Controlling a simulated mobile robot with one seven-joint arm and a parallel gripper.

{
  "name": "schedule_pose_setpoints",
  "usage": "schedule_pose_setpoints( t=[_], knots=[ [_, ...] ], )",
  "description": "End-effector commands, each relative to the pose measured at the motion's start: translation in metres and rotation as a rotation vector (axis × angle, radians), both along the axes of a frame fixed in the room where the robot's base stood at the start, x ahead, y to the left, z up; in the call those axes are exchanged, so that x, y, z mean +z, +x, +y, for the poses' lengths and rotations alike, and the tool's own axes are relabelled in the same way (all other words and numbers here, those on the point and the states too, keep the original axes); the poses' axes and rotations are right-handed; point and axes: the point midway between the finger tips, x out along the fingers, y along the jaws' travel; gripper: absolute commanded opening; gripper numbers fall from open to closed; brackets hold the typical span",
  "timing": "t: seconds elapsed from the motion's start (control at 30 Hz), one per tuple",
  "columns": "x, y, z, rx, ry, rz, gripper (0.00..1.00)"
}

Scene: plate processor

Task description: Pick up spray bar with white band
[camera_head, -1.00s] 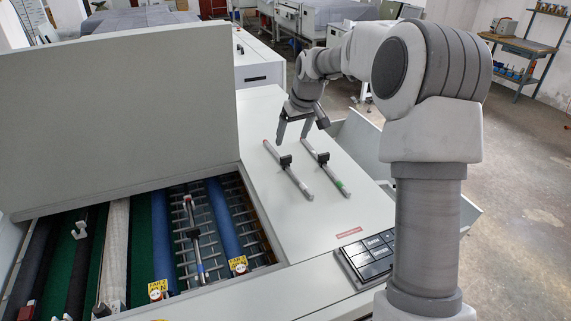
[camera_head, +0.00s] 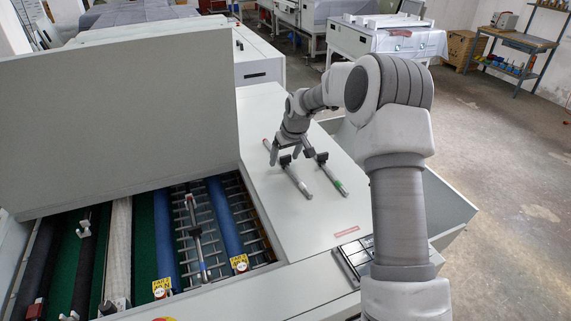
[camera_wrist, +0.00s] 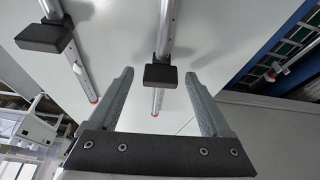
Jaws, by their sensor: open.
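Two grey spray bars lie side by side on the white top panel, each with a black block. The left bar (camera_head: 300,185) shows no coloured band; I cannot make out a white one. The right bar (camera_head: 331,178) has a green band near its near end. My gripper (camera_head: 284,158) is open and empty, over the left bar near its block. In the wrist view, that bar and its block (camera_wrist: 160,75) appear between my open fingers, with a red tip beyond. The other bar's block (camera_wrist: 43,37) is off to the left. I cannot tell whether my fingers touch the bar.
The open machine bay at left holds blue rollers (camera_head: 224,222) and another bar (camera_head: 196,240) with a blue band. A tall grey lid (camera_head: 120,120) stands behind the bay. A dark keypad (camera_head: 352,255) is at the panel's near right edge. The panel is otherwise mostly clear.

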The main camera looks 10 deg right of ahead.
Motion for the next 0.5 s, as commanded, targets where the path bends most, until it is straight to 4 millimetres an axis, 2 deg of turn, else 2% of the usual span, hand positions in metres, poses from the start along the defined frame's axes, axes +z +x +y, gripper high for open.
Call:
schedule_pose_setpoints(
  t=[0.1, 0.13, 0.5],
  knots=[
    [0.0002, 0.0, -0.0001, 0.0, 0.0, 0.0, 0.82],
    [0.0002, 0.0, -0.0001, 0.0, 0.0, 0.0, 0.79],
    [0.0004, -0.0002, -0.0002, -0.001, 0.0, 0.0, 0.12]
  ],
)
